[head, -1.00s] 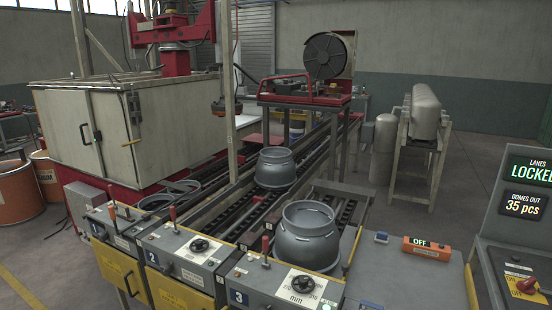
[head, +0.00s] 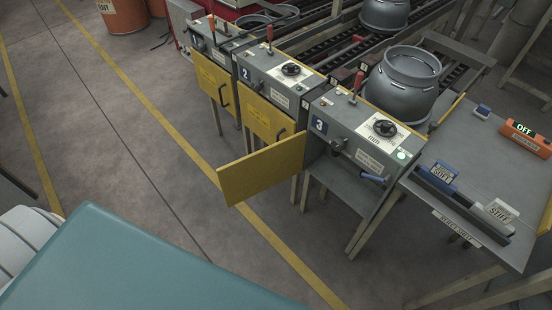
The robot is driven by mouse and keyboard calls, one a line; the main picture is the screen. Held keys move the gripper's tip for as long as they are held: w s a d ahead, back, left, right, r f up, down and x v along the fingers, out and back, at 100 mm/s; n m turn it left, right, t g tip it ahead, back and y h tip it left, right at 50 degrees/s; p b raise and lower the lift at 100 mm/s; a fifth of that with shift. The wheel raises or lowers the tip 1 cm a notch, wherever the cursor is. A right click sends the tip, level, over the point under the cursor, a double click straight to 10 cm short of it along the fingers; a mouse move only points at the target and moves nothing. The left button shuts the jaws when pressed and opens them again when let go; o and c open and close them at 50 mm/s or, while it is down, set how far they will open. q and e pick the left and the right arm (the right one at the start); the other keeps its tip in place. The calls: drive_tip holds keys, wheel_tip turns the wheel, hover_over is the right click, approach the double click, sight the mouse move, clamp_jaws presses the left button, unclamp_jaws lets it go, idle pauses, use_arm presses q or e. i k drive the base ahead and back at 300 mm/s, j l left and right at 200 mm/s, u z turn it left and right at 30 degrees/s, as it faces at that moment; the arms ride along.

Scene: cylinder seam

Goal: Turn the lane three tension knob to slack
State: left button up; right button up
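The lane three box (head: 322,141), marked 3, stands right of boxes 1 and 2. A black handwheel (head: 385,127) sits on a white printed plate on its top. Its yellow door (head: 262,172) hangs swung open to the left. I cannot tell which control is the tension knob, and the small print is unreadable. Neither gripper is in view.
Boxes 1 (head: 216,40) and 2 (head: 275,80) have shut yellow doors. A grey side table (head: 480,155) on the right holds blue and white blocks and an orange unit (head: 525,136) reading OFF. The floor left is open.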

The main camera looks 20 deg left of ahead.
sight(338, 144)
drive_tip(key=j+z, duration=0.2)
drive_tip(key=z, duration=0.15)
drive_tip(key=j+z, duration=0.15)
drive_tip(key=z, duration=0.2)
drive_tip(key=j+z, duration=0.45)
drive_tip(key=j, duration=0.3)
drive_tip(key=k+j+z, duration=0.15)
drive_tip(key=j, duration=0.2)
drive_tip(key=j+z, duration=0.1)
drive_tip(key=j, duration=0.3)
drive_tip(key=k+j+z, duration=0.15)
drive_tip(key=j, duration=0.2)
drive_tip(key=k+j+z, duration=0.1)
drive_tip(key=j, duration=0.25)
drive_tip(key=k+j+z, duration=0.15)
drive_tip(key=j, duration=0.15)
drive_tip(key=k+j, duration=0.15)
drive_tip(key=j, duration=0.25)
drive_tip(key=k+j, duration=0.2)
drive_tip(key=j, duration=0.2)
drive_tip(key=k+j, duration=0.15)
drive_tip(key=j, duration=0.25)
